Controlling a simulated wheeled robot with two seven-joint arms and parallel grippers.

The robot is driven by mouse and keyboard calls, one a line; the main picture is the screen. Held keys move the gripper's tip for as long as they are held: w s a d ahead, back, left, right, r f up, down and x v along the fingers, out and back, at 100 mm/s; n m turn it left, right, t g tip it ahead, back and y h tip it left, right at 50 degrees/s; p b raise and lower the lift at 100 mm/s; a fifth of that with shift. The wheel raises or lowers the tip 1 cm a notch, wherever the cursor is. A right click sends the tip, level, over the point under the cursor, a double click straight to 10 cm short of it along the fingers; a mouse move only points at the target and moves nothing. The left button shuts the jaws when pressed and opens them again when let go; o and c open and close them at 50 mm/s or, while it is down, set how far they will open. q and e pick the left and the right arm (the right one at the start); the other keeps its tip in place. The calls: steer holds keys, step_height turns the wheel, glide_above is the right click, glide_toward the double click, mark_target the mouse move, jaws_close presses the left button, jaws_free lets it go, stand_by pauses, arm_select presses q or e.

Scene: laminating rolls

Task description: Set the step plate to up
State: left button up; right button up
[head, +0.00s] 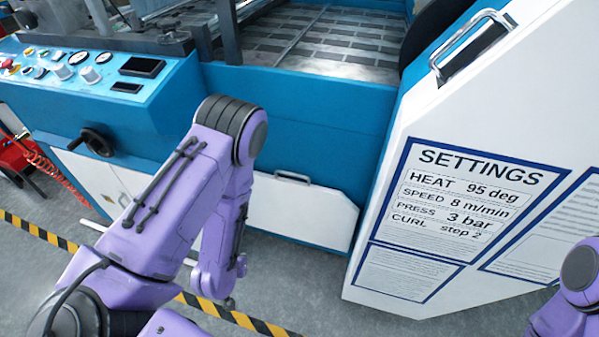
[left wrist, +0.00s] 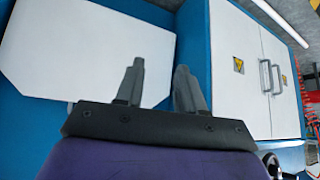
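No part is labelled as the step plate, and I cannot tell for sure which part it is. A white panel (head: 300,212) with a grey bar handle (head: 292,177) is low on the blue machine's front, behind my left arm. A white panel, probably the same one, fills the upper left of the left wrist view (left wrist: 90,45). My left gripper (left wrist: 160,67) is open and empty, its two fingers apart in front of this panel's edge. In the head view the left gripper is hidden below my forearm. My right gripper is out of view; only part of that arm shows at the right edge.
A blue control panel (head: 85,75) with knobs and a black handwheel (head: 97,141) is at the left. White cabinet doors (left wrist: 255,65) show in the left wrist view. Yellow-black tape (head: 40,232) crosses the grey floor.

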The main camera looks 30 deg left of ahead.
arm_select(q)
steer(key=w+a+m+t+h+b, duration=0.1)
steer(key=w+a+m+t+b, duration=0.25)
steer(key=w, duration=0.65)
steer(key=w+d+r+m+t+h, duration=0.15)
steer(key=w+r+m+h, duration=0.3)
steer(key=m, duration=0.65)
steer(key=w+d+r+m+t+h, duration=0.1)
steer(key=w+r+m+t+h, duration=0.2)
steer(key=w+m, duration=0.55)
steer(key=w+d+f, duration=0.1)
steer(key=w, duration=0.1)
steer(key=w+d+f+m, duration=0.1)
steer(key=w, duration=0.2)
steer(key=w+d+m, duration=0.1)
steer(key=w, duration=0.1)
steer(key=shift+w+f+y+b, duration=0.15)
steer(key=shift+f+y+b, duration=0.2)
steer(key=shift+f, duration=0.05)
jaws_close()
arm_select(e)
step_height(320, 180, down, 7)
